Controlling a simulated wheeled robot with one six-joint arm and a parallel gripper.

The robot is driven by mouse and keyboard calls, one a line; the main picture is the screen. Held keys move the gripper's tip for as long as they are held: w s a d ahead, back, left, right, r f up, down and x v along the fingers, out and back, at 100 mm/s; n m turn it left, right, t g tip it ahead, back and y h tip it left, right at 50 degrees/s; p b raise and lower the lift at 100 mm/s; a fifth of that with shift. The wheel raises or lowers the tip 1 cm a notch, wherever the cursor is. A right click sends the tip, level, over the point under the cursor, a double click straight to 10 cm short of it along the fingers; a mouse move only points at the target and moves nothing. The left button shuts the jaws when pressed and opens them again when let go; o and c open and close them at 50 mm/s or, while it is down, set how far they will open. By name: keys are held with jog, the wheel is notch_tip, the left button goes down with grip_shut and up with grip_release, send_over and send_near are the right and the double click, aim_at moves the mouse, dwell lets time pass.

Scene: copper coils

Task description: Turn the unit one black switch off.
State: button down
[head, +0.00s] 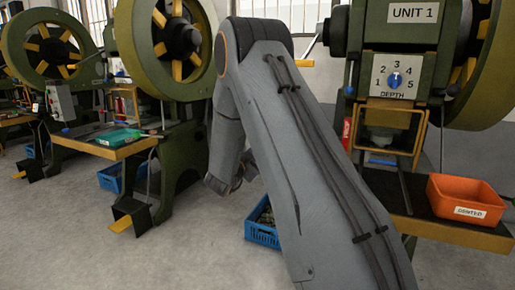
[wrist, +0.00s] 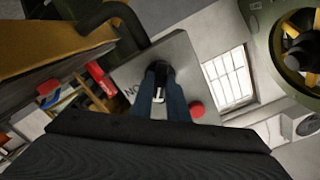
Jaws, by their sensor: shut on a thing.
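In the wrist view, a grey control box (wrist: 183,58) of unit one carries a black switch (wrist: 159,74) with a white mark. My gripper (wrist: 160,95) has its two dark fingers on either side of the switch, shut on it. Lettering beside the switch is partly covered by a finger, and I cannot tell the switch's setting. A red round button (wrist: 197,110) sits on the box beside the fingers. In the head view my arm hides the gripper, the box and the switch. The UNIT 1 sign (head: 413,12) shows on the green machine at the right.
In the head view, an orange bin (head: 467,187) stands on unit one's table, below the blue depth knob (head: 395,80). A blue crate (head: 262,236) lies on the floor behind my arm. Another green press (head: 172,60) stands at the left. Grey floor is clear in front.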

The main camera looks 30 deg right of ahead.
jog(key=shift+n+p, duration=2.1)
jog(key=shift+n, duration=1.5)
jog(key=c, duration=1.7)
grip_release()
jog(key=shift+a, duration=0.1)
jog(key=v, duration=0.7)
jog(key=shift+s+a, duration=0.25)
jog(key=shift+a, duration=0.05)
